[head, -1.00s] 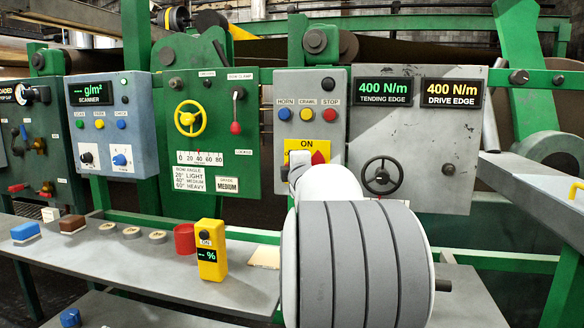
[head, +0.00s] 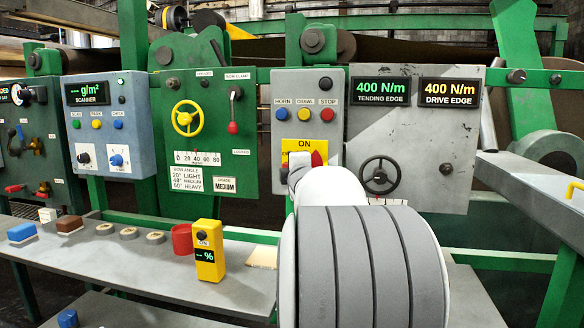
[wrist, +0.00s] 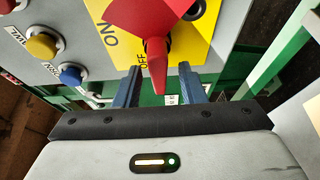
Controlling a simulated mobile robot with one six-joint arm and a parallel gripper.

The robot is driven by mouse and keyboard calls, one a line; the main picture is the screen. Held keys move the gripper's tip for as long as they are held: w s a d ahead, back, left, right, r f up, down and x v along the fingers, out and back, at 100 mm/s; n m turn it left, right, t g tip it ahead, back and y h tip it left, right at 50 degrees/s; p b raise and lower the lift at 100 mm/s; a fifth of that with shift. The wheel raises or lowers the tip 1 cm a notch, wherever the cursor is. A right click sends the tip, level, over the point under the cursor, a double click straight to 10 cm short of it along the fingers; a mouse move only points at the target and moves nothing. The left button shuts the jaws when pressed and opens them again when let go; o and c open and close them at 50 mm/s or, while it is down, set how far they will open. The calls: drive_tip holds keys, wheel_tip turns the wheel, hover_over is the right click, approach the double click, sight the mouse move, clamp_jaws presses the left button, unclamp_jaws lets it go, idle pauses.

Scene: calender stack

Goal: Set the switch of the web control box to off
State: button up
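The web control box (head: 325,94) is a grey panel with HORN, CRAWL and STOP buttons. Below them is a yellow switch plate (head: 297,145) marked ON at its top; my arm hides part of it. In the wrist view the yellow plate (wrist: 205,25) shows ON and OFF lettering. The red switch handle (wrist: 157,67) has its narrow end beside the OFF lettering, pointing between my fingers. My gripper (wrist: 158,75) is open, with one blue finger on each side of the handle end. A gap shows on both sides; contact in depth is unclear.
A yellow button (wrist: 42,46) and a blue button (wrist: 70,74) lie left of the fingers in the wrist view. A black handwheel (head: 379,175) is on the panel to the right. A shelf (head: 130,262) with a yellow meter (head: 208,250) runs below left.

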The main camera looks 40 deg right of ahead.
drive_tip(key=v, duration=0.6)
drive_tip(key=shift+r+p, duration=0.1)
drive_tip(key=shift+p, duration=0.2)
drive_tip(key=s+a+f+m+g+y+p, duration=0.1)
drive_tip(key=s+a+m+g+y+p, duration=0.2)
drive_tip(key=a+p, duration=0.55)
drive_tip(key=s+a+m+g+y+p, duration=0.1)
drive_tip(key=s+a+m+g+p, duration=0.35)
drive_tip(key=a+p, duration=0.35)
drive_tip(key=s+a+f+m+g+y+p, duration=0.2)
drive_tip(key=s+a+m+g+y+p, duration=0.2)
drive_tip(key=s+a+p, duration=0.4)
drive_tip(key=s+a+m+g, duration=0.1)
drive_tip(key=s+a+g, duration=0.1)
drive_tip(key=s+a, duration=0.5)
drive_tip(key=shift+s+p, duration=0.2)
drive_tip(key=shift+p, duration=0.15)
